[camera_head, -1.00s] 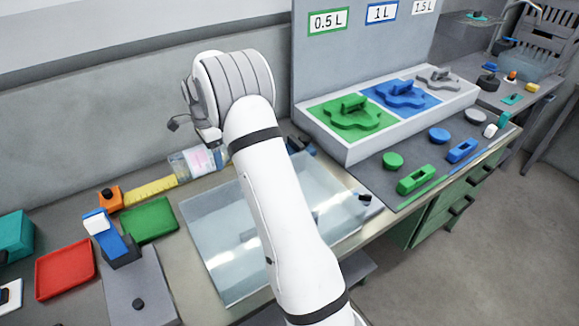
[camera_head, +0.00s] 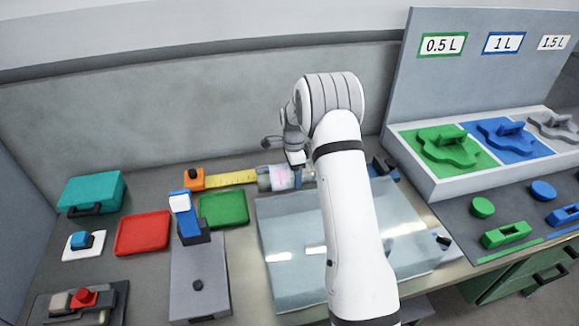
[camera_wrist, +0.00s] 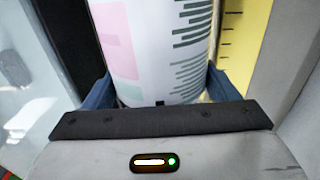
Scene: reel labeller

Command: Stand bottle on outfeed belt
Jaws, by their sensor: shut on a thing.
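The clear bottle (camera_head: 278,178) with a pink and white label lies on its side at the back of the bench, beside the right end of a yellow scale strip (camera_head: 231,178). My gripper (camera_head: 296,163) reaches down to it from above; the arm hides part of this area. In the wrist view the labelled bottle (camera_wrist: 155,45) fills the middle between the blue fingers of my gripper (camera_wrist: 158,92), which is shut on it. I cannot tell whether the bottle touches the bench. I cannot make out the outfeed belt with certainty.
A clear sheet-like cover (camera_head: 290,250) lies in front of the bottle, partly behind my arm. A green tray (camera_head: 222,209), a red tray (camera_head: 143,233) and a blue-topped device (camera_head: 186,218) stand to the left. A panel with coloured holders (camera_head: 450,148) stands at right.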

